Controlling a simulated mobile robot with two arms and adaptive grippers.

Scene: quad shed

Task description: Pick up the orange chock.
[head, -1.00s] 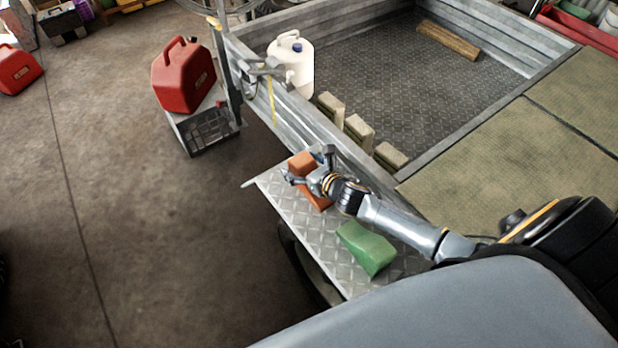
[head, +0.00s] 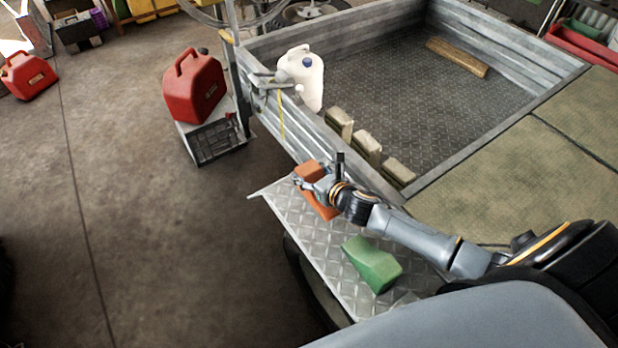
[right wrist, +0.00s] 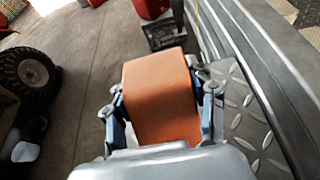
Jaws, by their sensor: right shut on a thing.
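The orange chock (head: 323,206) is at the far end of the metal tread-plate fender (head: 282,203), beside the trailer's side wall. In the right wrist view the chock (right wrist: 158,95) fills the space between the fingers, with one finger against each side. My right gripper (head: 313,187) is shut on it; the same gripper shows in the right wrist view (right wrist: 160,115). The gripper and wrist hide part of the chock in the head view. I cannot tell whether the chock is clear of the plate. My left gripper is not in view.
A green chock (head: 371,263) sits on the near part of the fender. A white jug (head: 303,78) stands by the trailer wall. The concrete floor at left is open.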

